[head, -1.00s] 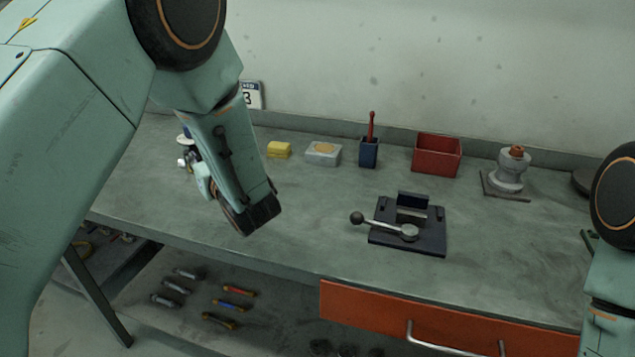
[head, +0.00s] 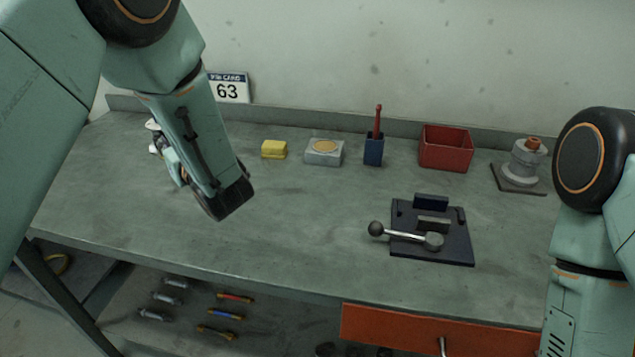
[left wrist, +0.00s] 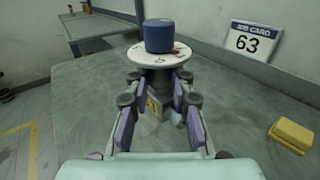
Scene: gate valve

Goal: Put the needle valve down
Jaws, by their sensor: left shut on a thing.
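The needle valve (left wrist: 153,103) has a grey body with a yellow mark, and a white disc (left wrist: 160,57) with a blue cap (left wrist: 159,37) shows above it. My left gripper (left wrist: 158,88) is shut on the body just below the disc, one finger pair on each side. In the head view my left gripper (head: 165,152) is mostly hidden behind my wrist, at the left end of the bench; only a white bit of the valve (head: 152,124) shows. I cannot tell whether the valve's base touches the bench. My right gripper is outside the frame.
On the bench (head: 300,220) stand a yellow block (head: 274,150), a grey box (head: 324,152), a blue holder (head: 373,152), a red bin (head: 446,148), a grey fitting (head: 525,160) and a dark clamp fixture (head: 445,247). A job card (head: 228,88) leans at the wall. The front left bench is clear.

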